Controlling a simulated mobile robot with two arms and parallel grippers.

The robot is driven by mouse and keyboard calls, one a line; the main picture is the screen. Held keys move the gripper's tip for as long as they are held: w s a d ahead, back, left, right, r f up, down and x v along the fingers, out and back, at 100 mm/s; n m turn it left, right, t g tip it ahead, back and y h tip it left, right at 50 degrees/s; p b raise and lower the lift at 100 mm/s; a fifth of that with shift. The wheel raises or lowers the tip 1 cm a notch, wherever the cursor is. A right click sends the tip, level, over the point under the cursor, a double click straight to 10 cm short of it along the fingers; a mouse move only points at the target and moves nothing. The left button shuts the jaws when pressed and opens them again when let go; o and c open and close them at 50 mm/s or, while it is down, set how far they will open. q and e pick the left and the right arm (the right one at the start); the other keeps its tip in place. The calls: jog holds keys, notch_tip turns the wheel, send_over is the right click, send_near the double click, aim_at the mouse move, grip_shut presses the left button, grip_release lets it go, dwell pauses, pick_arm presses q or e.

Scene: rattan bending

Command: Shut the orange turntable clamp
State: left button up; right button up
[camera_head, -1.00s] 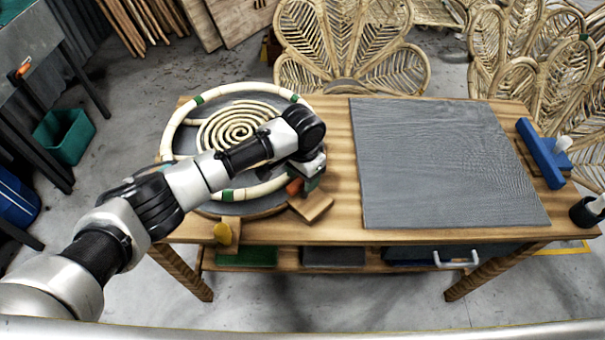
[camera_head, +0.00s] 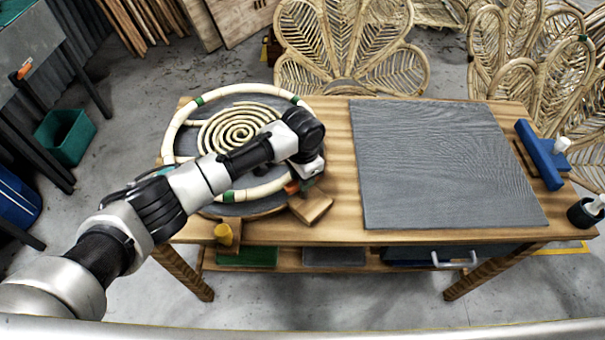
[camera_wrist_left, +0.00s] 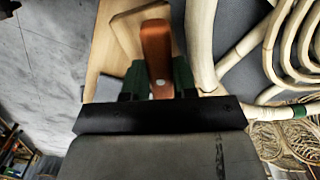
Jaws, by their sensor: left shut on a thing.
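The orange clamp (camera_head: 291,187) sits at the front right rim of the round turntable (camera_head: 247,209), by a wooden block (camera_head: 313,207). My left gripper (camera_head: 303,185) is at the clamp, with the wrist partly covering it. In the left wrist view the orange clamp lever (camera_wrist_left: 157,45) stands between the green fingers of my left gripper (camera_wrist_left: 158,80), which is shut on it. The far end of the lever lies close to the wooden block (camera_wrist_left: 127,30). My right gripper is not in view.
A cream rattan ring with green bands (camera_head: 170,133) and a rattan spiral (camera_head: 238,131) lie on the turntable. A grey mat (camera_head: 445,165) covers the right. A blue tool (camera_head: 541,155) lies beyond it.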

pick_arm(q)
jog(key=m+p, duration=0.1)
jog(key=m, duration=0.2)
jog(key=shift+w+r+m, duration=0.1)
jog(key=shift+m, duration=0.2)
jog(key=m, duration=0.3)
jog(key=shift+w+m+p, duration=0.1)
jog(key=shift+m+p, duration=0.2)
jog(key=m, duration=0.4)
jog(key=shift+w+m, duration=0.15)
jog(key=shift+m, duration=0.15)
jog(key=shift+w+m, duration=0.1)
jog(key=shift+m, duration=1.8)
jog(key=o, duration=0.9)
notch_tip(320, 180, up, 11)
jog(key=shift+f+b, duration=0.15)
jog(key=shift+b, duration=0.65)
